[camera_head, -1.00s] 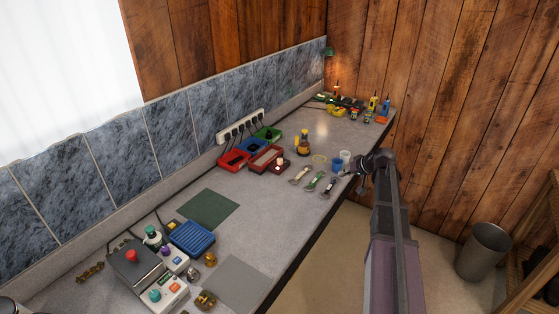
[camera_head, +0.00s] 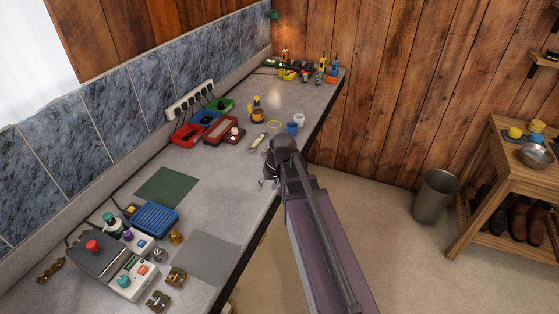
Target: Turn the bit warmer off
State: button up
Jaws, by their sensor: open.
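No label shows which device is the bit warmer. At the bench's near left stands a dark grey box (camera_head: 98,262) with a red knob (camera_head: 92,245). Beside it is a pale control box (camera_head: 133,279) with a teal knob (camera_head: 124,281) and an orange-red switch (camera_head: 142,270). A small white box (camera_head: 139,242) with a purple knob stands behind that. A ribbed blue device (camera_head: 155,218) with a yellow switch lies farther along. My gripper (camera_head: 268,182) is open and small in view, over the bench's front edge, well right of these devices and apart from them.
A power strip (camera_head: 190,101) with cables runs along the tiled wall, above red, blue and green trays. Brass pieces (camera_head: 176,277) lie near the control box. A green mat (camera_head: 166,188) and grey mat (camera_head: 207,258) are bare. A bin (camera_head: 434,196) and shoe rack stand right.

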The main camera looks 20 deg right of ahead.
jog(key=s+a+g+h, duration=0.1)
jog(key=s+a, duration=0.3)
jog(key=s, duration=0.5)
jog(key=shift+s+f+g+h, duration=0.25)
jog(key=shift+f+g+h, duration=0.15)
jog(key=shift+h, duration=0.4)
